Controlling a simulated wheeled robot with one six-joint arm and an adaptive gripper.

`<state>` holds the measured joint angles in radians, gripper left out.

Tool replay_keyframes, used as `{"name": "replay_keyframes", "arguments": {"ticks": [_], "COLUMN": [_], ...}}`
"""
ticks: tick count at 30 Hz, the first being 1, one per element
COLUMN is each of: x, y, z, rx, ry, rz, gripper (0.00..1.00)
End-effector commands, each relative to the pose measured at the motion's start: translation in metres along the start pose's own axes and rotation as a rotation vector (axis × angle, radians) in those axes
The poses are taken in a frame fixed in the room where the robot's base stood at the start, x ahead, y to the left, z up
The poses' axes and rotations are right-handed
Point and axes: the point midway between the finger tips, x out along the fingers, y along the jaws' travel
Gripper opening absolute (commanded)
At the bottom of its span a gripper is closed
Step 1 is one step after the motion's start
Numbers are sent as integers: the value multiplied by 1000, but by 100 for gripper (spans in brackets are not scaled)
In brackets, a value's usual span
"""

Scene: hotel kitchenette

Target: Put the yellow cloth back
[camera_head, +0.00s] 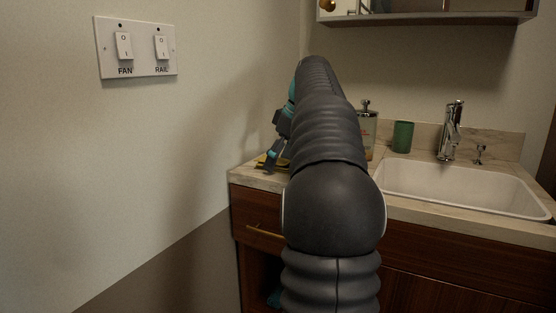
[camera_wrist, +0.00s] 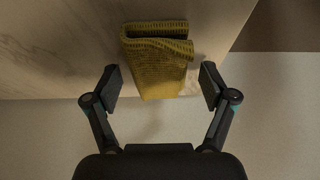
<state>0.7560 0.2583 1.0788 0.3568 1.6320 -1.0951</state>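The yellow cloth (camera_wrist: 157,60) is folded and lies on the light countertop (camera_wrist: 60,50). In the head view only a small strip of the cloth (camera_head: 262,162) shows at the counter's left end, mostly hidden by my gripper. My gripper (camera_wrist: 160,84) is open, with one finger on each side of the cloth's near part. A gap shows between the cloth and each finger, so it is not clasped. In the head view my gripper (camera_head: 271,158) points down at the counter, partly hidden behind my arm.
A soap dispenser (camera_head: 368,130), a green cup (camera_head: 403,137), a faucet (camera_head: 450,132) and a white sink (camera_head: 455,187) are right of my arm. The wall with a switch plate (camera_head: 137,47) is at left. A mirrored cabinet (camera_head: 430,14) hangs above.

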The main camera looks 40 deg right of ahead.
Motion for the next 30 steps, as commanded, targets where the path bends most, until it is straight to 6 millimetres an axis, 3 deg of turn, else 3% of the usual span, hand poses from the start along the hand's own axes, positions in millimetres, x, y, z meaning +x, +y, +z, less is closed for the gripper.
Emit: {"name": "replay_keyframes", "arguments": {"ticks": [11,24,30], "x": [-7,-89,-114], "y": [0,1,1], "z": [-2,-3,-2], "rx": [0,0,0], "ry": [0,0,0], "rz": [0,2,0], "gripper": [84,84,84]}}
